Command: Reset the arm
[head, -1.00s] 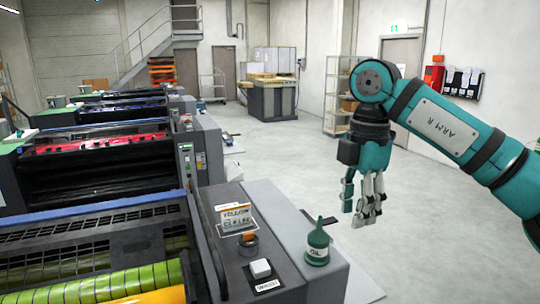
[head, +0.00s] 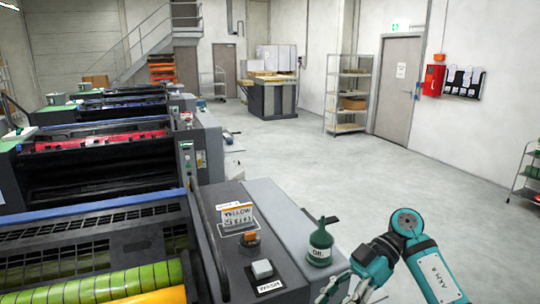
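My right arm (head: 425,262), teal with a white label plate, is low at the bottom right of the head view. Its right gripper (head: 345,289) is at the bottom edge, just right of the press unit's end and below the green oil can (head: 320,243). The fingers are partly cut off by the frame, so I cannot tell whether they are open or shut. I see nothing held in the visible part. My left arm and gripper are not in view.
The oil can stands on the light ledge (head: 268,205) of the nearest press unit. The grey floor (head: 410,185) to the right is clear.

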